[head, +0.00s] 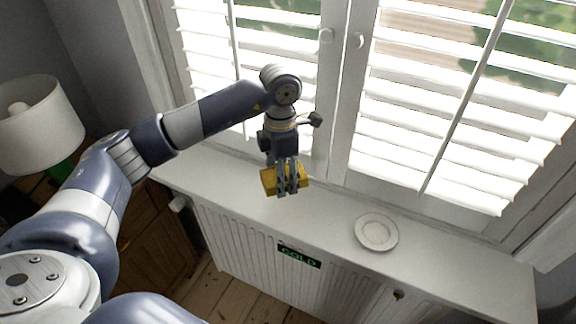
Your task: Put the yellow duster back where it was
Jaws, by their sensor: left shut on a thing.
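The yellow duster (268,181) is a small yellow block in the head view, near the middle. My left gripper (288,190) is shut on it, with the dark fingers across its front. The gripper points down, and the duster appears over the white window sill (330,216). I cannot tell whether the duster touches the sill or hangs above it. My right gripper is not in view.
A white round plate (376,232) lies on the sill to the right. Shuttered windows (440,100) stand behind. A white radiator (235,245) with a dark "COLD" sign (299,256) is below. A lamp (38,125) stands on a wooden cabinet at left. The sill between duster and plate is clear.

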